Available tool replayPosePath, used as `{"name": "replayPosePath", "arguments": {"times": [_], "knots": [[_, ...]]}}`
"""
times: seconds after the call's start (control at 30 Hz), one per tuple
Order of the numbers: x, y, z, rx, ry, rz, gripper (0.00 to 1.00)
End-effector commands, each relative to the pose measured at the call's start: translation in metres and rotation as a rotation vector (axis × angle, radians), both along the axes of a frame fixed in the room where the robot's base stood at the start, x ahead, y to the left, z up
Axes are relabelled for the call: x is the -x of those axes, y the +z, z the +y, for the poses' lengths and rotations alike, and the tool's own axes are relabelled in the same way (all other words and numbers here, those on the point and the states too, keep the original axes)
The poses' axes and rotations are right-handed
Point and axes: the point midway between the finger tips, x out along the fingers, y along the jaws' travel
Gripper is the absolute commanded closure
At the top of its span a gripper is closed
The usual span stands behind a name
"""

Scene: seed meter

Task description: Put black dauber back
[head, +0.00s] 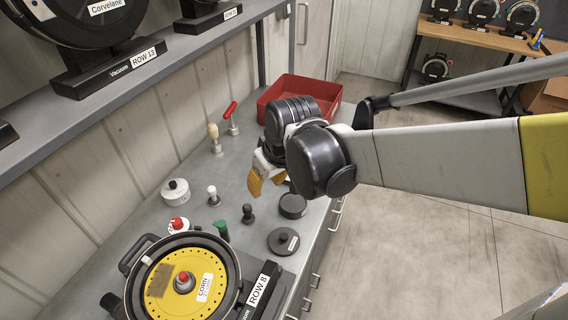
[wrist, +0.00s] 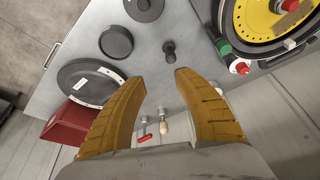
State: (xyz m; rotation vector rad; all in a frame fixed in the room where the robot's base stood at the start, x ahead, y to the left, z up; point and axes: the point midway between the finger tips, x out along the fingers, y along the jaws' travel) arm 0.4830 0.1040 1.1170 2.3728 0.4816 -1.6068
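The black dauber (head: 248,213) is a small black knob-topped piece standing on the grey bench, beside the seed meter. In the wrist view the dauber (wrist: 169,48) shows just beyond and between my fingertips, apart from both. My gripper (head: 265,180) has orange fingers and hangs above the bench, up and right of the dauber in the head view. In the wrist view my gripper (wrist: 160,77) is open with nothing between its fingers. My arm and wrist hide part of the bench behind them.
The seed meter with a yellow disc (head: 178,272) stands nearby, with a green-handled piece (head: 221,230) beside it. Black round pieces (head: 283,241) (head: 293,206), a white lidded pot (head: 175,191), a white dauber-like piece (head: 213,195), handled tools and a red bin (head: 327,92) share the bench.

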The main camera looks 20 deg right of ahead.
Motion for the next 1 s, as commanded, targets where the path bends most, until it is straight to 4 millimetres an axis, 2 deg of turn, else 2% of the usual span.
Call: {"name": "replayPosePath", "arguments": {"times": [0.1,0.2,0.3,0.43,0.6,1.0], "knots": [[0.033,0.028,-0.034,-0.012,-0.112,-0.058,0.62],[0.061,0.044,-0.059,-0.025,-0.205,-0.112,0.62],[0.085,0.052,-0.079,-0.038,-0.286,-0.160,0.62],[0.108,0.054,-0.095,-0.050,-0.361,-0.206,0.62],[0.120,0.055,-0.104,-0.057,-0.402,-0.234,0.62],[0.121,0.055,-0.104,-0.059,-0.405,-0.235,0.62]]}}
